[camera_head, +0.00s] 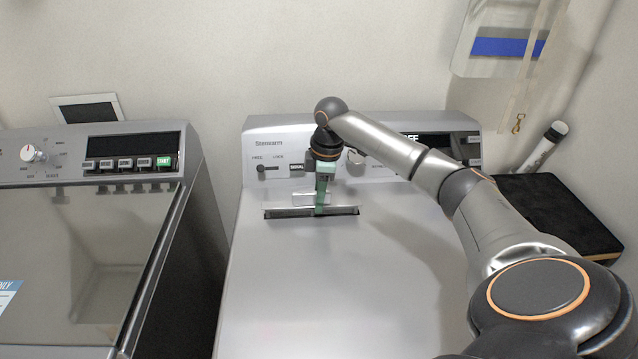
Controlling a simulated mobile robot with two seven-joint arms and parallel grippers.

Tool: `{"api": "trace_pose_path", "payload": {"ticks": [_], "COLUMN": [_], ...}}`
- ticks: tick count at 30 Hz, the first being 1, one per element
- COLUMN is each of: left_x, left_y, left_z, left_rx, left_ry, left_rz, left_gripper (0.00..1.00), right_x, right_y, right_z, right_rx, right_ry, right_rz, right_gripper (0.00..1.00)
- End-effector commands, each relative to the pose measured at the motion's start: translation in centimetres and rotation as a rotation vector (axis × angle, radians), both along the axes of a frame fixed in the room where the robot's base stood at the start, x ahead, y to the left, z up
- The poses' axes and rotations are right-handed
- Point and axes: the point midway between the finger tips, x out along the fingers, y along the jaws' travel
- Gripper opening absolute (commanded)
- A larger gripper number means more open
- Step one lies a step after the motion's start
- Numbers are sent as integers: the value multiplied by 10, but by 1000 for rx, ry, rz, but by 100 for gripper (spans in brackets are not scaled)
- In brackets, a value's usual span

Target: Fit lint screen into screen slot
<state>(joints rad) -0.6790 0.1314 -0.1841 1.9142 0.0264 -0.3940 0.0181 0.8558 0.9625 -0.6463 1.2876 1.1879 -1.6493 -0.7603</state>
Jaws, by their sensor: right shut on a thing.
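The screen slot (285,215) is a long dark opening with a metal rim in the top of the right-hand machine, just in front of its control panel. The lint screen (300,199) shows as a pale, flat piece right at the slot. My right gripper (321,208) points down over the slot and is shut on the lint screen. The green fingers cover part of the screen and slot. I cannot tell how far the screen's lower edge is inside the slot. My left gripper is not in view.
The control panel (275,150) with its knobs rises close behind the slot. The machine's top (290,290) is clear in front. Another machine (80,250) with a glass lid stands at the left, across a dark gap. A black-topped box (555,205) and a white tube (545,145) are at the right.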

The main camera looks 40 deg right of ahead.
Motion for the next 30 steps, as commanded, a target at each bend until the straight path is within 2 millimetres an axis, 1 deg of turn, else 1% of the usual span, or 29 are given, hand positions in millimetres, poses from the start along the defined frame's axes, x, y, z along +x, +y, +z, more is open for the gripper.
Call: {"api": "trace_pose_path", "payload": {"ticks": [30], "left_x": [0], "left_y": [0], "left_z": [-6], "left_rx": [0], "left_ry": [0], "left_rz": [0], "left_gripper": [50], "right_x": [0], "right_y": [0], "right_z": [-26], "right_rx": [0], "right_ry": [0], "right_rz": [-1], "right_gripper": [0]}}
